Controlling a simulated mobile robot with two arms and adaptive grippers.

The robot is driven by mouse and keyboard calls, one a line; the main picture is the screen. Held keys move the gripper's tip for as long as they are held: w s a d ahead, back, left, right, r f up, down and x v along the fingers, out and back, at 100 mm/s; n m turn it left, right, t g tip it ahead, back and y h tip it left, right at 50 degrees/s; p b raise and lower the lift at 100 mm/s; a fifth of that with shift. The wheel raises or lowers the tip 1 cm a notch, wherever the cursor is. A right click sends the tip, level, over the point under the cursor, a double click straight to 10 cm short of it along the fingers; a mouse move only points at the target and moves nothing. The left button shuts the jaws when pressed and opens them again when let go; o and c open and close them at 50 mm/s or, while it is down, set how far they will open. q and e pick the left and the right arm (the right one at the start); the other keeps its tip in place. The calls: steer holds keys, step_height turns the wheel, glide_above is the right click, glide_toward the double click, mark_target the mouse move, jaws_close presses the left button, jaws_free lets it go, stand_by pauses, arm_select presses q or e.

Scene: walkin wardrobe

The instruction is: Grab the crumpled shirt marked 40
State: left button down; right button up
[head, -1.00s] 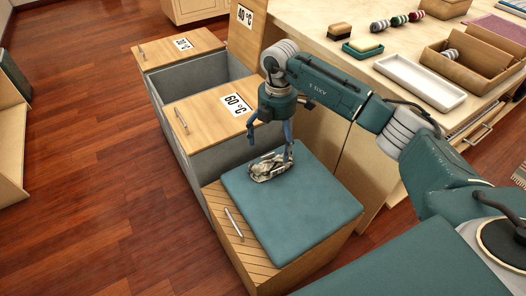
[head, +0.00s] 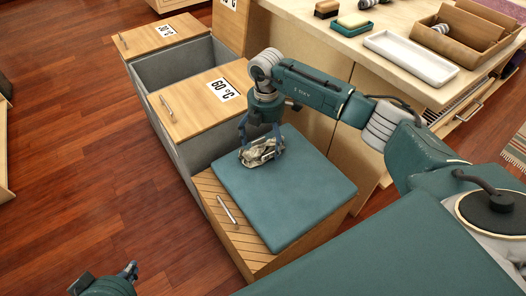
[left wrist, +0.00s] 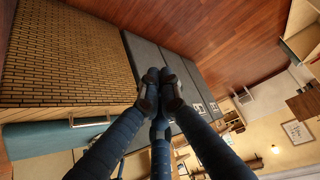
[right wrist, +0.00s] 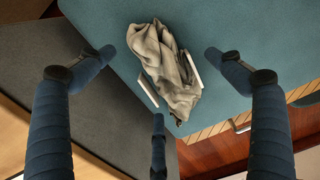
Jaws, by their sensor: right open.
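The crumpled shirt (head: 262,153), grey-beige and blotchy, lies on the teal cushion (head: 300,200) of a low bench. It also shows in the right wrist view (right wrist: 168,65) with white label-like strips; no number is legible. My right gripper (head: 262,148) is over the shirt. In the right wrist view its fingers (right wrist: 165,65) are spread open around the shirt, with gaps between fingertips and cloth. My left gripper (head: 131,270) is low at the left, over the floor, away from the shirt. In the left wrist view its fingertips (left wrist: 160,88) are together and hold nothing visible.
Behind the bench stand grey bins with wooden lids, one marked 60 °C (head: 195,95). A counter at the right holds a white tray (head: 410,57), a wooden box (head: 462,42) and brushes. The wooden floor at the left is open.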

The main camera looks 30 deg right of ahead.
step_height(320, 180, down, 2)
steer(key=shift+f, duration=0.1)
steer(key=c, duration=1.3)
arm_select(q)
steer(key=shift+t, duration=0.8)
steer(key=w+r, duration=0.1)
steer(key=w+d+r, duration=0.1)
steer(key=w, duration=0.1)
steer(key=shift+w+r, duration=0.1)
steer(key=shift+r, duration=0.05)
